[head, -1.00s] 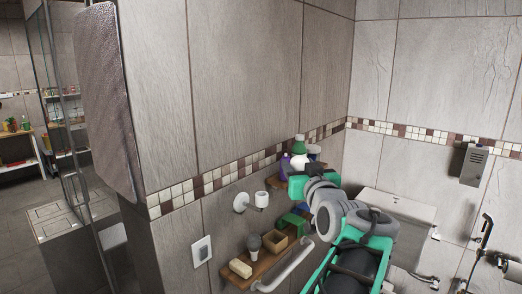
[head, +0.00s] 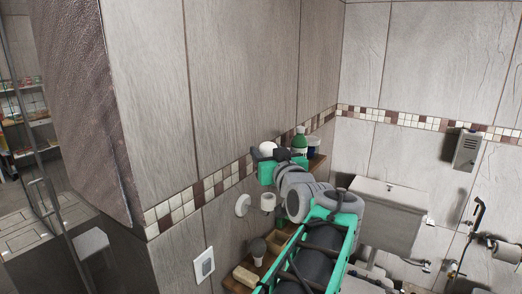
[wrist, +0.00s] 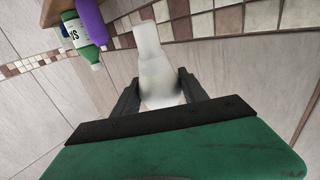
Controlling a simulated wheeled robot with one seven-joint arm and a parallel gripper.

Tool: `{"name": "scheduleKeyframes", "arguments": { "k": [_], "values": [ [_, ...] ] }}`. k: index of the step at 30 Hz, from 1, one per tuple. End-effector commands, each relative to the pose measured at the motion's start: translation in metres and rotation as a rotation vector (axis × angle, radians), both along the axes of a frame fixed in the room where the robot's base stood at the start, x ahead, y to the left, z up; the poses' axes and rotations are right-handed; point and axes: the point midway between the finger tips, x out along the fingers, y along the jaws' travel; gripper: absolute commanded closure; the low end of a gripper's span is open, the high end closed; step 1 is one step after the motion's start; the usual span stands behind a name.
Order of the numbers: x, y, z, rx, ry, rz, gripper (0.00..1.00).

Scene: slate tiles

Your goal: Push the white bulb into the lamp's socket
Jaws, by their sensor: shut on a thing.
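The white bulb (head: 268,148) is held above the lamp, near the tiled wall. In the wrist view the bulb (wrist: 152,55) stands between the two dark fingers, its narrow end pointing away from my palm. My gripper (head: 268,160) is shut on it. The lamp (head: 243,205) is a round white plate on the wall, with a pale cup-shaped socket (head: 268,201) standing out to its right. The socket lies below my gripper, clearly apart from the bulb. The socket is out of the wrist view.
An upper shelf (head: 317,163) behind my gripper carries a green bottle (head: 299,142) and others. A purple bottle (wrist: 91,22) shows in the wrist view. A lower wooden shelf with a grey round-headed item (head: 257,249) is partly hidden by my arm.

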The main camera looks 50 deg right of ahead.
Motion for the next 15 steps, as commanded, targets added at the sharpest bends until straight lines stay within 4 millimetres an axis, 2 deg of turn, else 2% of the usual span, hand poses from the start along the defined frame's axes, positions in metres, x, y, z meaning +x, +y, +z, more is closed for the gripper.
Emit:
{"name": "scheduleKeyframes", "arguments": {
  "k": [15],
  "values": [
    [0.0,0.0,-0.041,0.001,-0.001,0.001,0.79]
  ]
}}
